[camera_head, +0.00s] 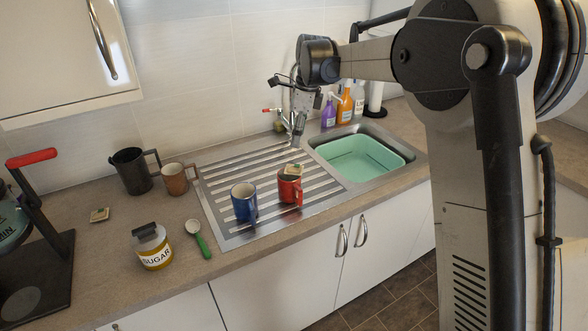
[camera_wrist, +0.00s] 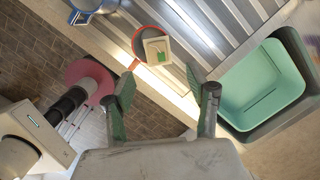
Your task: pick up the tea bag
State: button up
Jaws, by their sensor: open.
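A small square tea bag with a green mark (camera_head: 293,169) lies across the top of the red mug (camera_head: 290,189) on the drainboard. My gripper (camera_head: 299,138) hangs above the drainboard near the tap, apart from the mug. In the wrist view my gripper (camera_wrist: 160,88) is open, its fingers spread with nothing between them.
A blue mug (camera_head: 244,202) stands left of the red one on the drainboard (camera_head: 222,184). The sink holds a green basin (camera_head: 362,157). Bottles (camera_head: 345,105) stand behind it. The sugar jar (camera_head: 152,247), green-handled spoon (camera_head: 198,240), brown mug (camera_head: 175,179) and dark mug (camera_head: 131,171) are at left.

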send_over(294, 167)
jog(key=f, duration=0.5)
jog(key=shift+w+d+f, duration=0.2)
jog(key=shift+w+f, duration=0.1)
jog(key=shift+s+a+f+p, duration=0.15)
jog(key=shift+f+p, duration=0.2)
jog(key=shift+f, duration=1)
jog(key=shift+s+f+p, duration=0.1)
jog(key=shift+f+p, duration=0.25)
jog(key=shift+f, duration=1)
jog(key=c, duration=0.7)
jog(key=shift+c, duration=0.5)
jog(key=shift+r, duration=0.1)
jog(key=shift+r, duration=0.45)
jog(key=r, duration=0.2)
jog(key=s+a+r+b, duration=0.1)
jog(key=shift+r, duration=0.35)
jog(key=s+a+r+b, duration=0.1)
jog(key=s+a+r, duration=0.5)
jog(key=s, duration=0.1)
jog(key=shift+s+a+r, duration=0.15)
jog(key=shift+s+a, duration=0.2)
jog(key=shift+a, duration=0.05)
